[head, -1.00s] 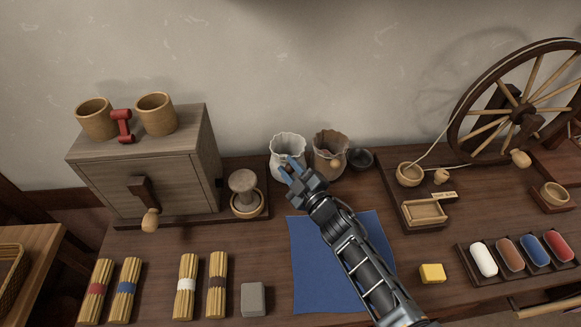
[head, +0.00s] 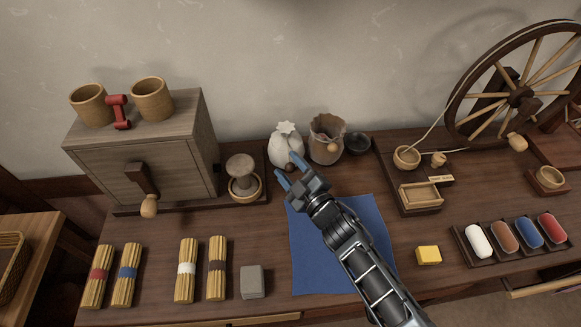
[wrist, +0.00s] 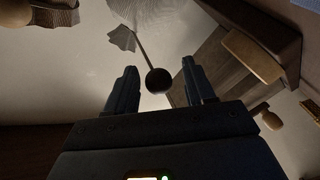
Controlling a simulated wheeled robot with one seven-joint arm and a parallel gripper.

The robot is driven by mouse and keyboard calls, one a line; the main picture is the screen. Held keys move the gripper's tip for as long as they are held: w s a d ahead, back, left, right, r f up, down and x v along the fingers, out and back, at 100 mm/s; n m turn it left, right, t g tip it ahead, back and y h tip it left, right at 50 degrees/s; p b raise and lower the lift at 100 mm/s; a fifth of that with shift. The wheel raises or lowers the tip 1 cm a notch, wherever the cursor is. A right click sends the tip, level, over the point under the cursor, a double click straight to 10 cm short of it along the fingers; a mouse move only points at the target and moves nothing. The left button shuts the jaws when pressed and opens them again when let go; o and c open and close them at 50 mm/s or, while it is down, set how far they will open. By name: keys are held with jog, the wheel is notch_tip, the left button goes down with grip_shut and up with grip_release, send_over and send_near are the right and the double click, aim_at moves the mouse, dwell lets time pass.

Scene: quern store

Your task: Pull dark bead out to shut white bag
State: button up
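The white bag (head: 284,147) stands at the back of the table, its neck drawn in and its top gathered into a frilled tuft. The tuft also shows in the wrist view (wrist: 122,39). A cord runs from the neck to the dark bead (wrist: 158,80), which stands out from the bag. My gripper (head: 286,164) is in front of the bag with its fingers apart. The bead lies between the fingertips, with a gap on both sides in the wrist view. In the head view the bead (head: 289,167) is small, beside the fingers.
A brown bag (head: 326,146) with an open mouth and a lighter bead stands close on the right, beside a dark bowl (head: 357,143). A wooden box (head: 140,165) with a crank and a spool-like stand (head: 241,172) are on the left. A blue cloth (head: 310,265) lies in front.

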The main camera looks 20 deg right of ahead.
jog(key=s+d, duration=0.1)
jog(key=s, duration=0.6)
jog(key=shift+s, duration=0.35)
dwell(0.4)
jog(key=s+r+m+g+h, duration=0.1)
jog(key=s+r+m, duration=0.15)
jog(key=s, duration=0.85)
jog(key=s+r+m+h, duration=0.1)
jog(key=s+r+m, duration=0.15)
jog(key=s, duration=0.85)
jog(key=s+r+m+g, duration=0.2)
jog(key=s+r+m, duration=0.3)
jog(key=s+r, duration=0.8)
jog(key=shift+s+d+r+h, duration=0.3)
jog(key=shift+s, duration=0.3)
